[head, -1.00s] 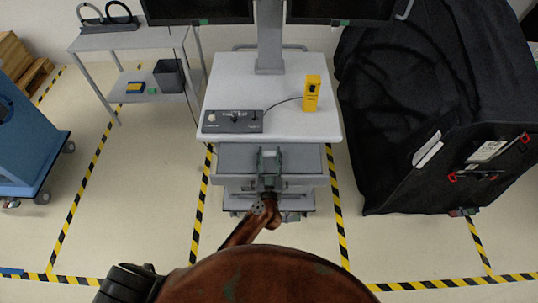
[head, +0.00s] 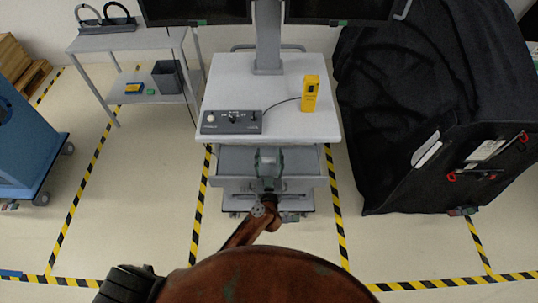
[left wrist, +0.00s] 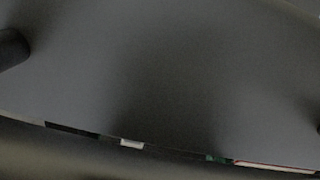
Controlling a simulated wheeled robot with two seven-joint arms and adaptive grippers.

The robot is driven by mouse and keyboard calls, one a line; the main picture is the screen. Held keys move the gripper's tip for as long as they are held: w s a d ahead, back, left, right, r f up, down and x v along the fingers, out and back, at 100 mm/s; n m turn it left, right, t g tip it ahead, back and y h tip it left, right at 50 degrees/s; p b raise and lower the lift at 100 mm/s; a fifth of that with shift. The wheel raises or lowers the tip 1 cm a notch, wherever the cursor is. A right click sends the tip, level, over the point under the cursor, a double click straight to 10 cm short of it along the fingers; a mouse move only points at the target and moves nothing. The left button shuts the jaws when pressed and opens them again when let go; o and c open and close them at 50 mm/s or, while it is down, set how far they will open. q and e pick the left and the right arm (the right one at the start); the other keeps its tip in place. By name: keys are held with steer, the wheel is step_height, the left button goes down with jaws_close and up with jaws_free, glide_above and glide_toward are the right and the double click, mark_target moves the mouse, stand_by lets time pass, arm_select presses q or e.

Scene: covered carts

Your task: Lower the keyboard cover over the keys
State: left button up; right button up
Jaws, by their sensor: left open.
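The keys are not visible in any view. My left gripper (head: 268,158) is open in front of the middle of this panel and overlaps it in the head view. I cannot tell whether it touches the panel. A plain grey surface (left wrist: 150,75), close and blurred, fills most of the left wrist view. My right gripper is not in view.
The white cart top (head: 290,125) carries a control box (head: 232,122) and a yellow device (head: 310,94). A black covered cart (head: 410,120) stands close on the right. A grey side table (head: 130,40) stands at the back left.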

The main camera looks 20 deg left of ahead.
arm_select(q)
steer(key=f+v, duration=0.1)
steer(key=v, duration=1.1)
steer(key=shift+a+r, duration=0.15)
steer(key=shift+r, duration=0.1)
